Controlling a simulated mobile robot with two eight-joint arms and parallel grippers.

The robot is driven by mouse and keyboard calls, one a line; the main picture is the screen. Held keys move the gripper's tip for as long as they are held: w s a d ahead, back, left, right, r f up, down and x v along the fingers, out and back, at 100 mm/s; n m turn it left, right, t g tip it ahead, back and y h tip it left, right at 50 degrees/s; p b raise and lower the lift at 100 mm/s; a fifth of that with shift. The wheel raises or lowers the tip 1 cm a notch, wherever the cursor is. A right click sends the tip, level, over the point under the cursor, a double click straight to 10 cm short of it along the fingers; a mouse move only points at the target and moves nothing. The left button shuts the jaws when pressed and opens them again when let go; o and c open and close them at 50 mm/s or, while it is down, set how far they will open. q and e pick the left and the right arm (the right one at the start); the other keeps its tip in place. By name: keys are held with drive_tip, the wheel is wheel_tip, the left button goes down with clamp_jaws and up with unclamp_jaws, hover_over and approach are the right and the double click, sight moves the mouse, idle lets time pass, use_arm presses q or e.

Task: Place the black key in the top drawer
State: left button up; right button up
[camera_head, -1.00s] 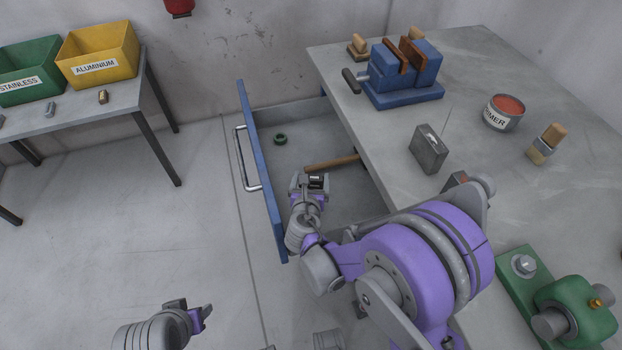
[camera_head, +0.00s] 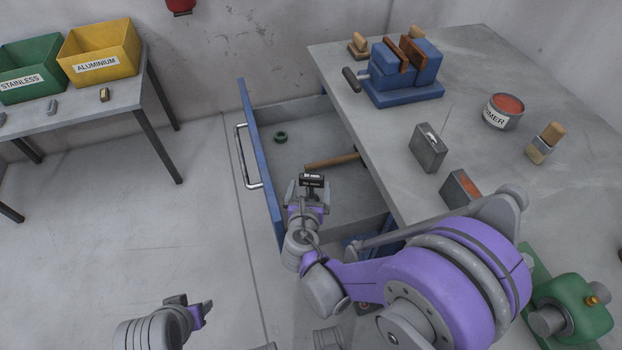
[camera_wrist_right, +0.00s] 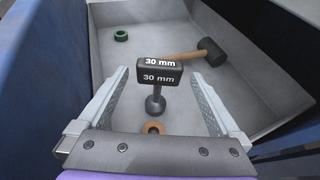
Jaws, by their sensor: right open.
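The black key (camera_head: 312,181), with a block head marked "30 mm" and a stem with a rounded end, is over the open top drawer (camera_head: 262,175). In the right wrist view the key (camera_wrist_right: 160,73) shows between the fingers of my right gripper (camera_wrist_right: 160,100), with gaps on both sides. My right gripper (camera_head: 308,187) is open, inside the drawer's outline. I cannot tell whether the key rests on the drawer floor or is above it. My left gripper (camera_head: 194,304) is low at the left, away from the drawer, open and empty.
The drawer also holds a green ring (camera_head: 281,138), a mallet (camera_wrist_right: 210,52) and an orange-brown ring (camera_wrist_right: 153,127). Yellow (camera_head: 98,50) and green (camera_head: 30,70) bins stand left. The floor between is clear.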

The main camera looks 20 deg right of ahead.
drive_tip(key=s+d+r+m+g+y, duration=0.15)
drive_tip(key=s+d+m+g, duration=0.45)
drive_tip(key=s+m, duration=0.95)
drive_tip(key=s+m+g+y, duration=0.1)
drive_tip(key=s+m, duration=0.3)
drive_tip(key=m, duration=0.4)
drive_tip(key=s+a+m+y, duration=0.1)
drive_tip(key=s+m, duration=0.3)
drive_tip(key=m, duration=0.4)
drive_tip(key=shift+a+r+g+y, duration=0.15)
drive_tip(key=shift+r+g+y, duration=0.2)
drive_tip(key=shift+y, duration=0.3)
drive_tip(key=shift+f+m, duration=0.1)
drive_tip(key=shift+m, duration=0.15)
